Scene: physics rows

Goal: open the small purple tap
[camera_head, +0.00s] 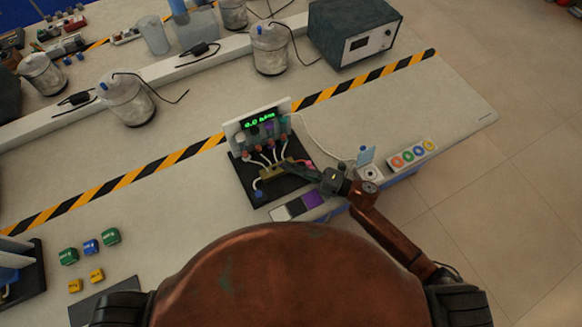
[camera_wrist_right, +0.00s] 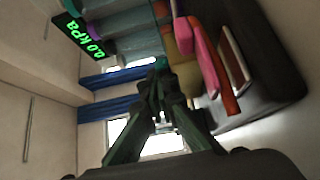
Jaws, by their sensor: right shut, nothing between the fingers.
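A small rig (camera_head: 258,131) with a white back panel and a green lit display stands on a black base on the bench. Its display (camera_wrist_right: 87,38) reads 0.0 kPa in the right wrist view. Several tubes run from the panel to a brass-coloured block (camera_head: 272,172). My right gripper (camera_head: 292,167) reaches in from the right, low over the block; its dark fingers (camera_wrist_right: 157,78) are together and empty. A pink lever-like part (camera_wrist_right: 203,58) is beside the fingers in the wrist view. I cannot clearly make out the small purple tap. My left gripper is out of view.
A tray with coloured round pieces (camera_head: 413,154) is to the right. A grey instrument box (camera_head: 352,32) stands behind. Small coloured blocks (camera_head: 90,247) are at left. The bench between blocks and rig is clear.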

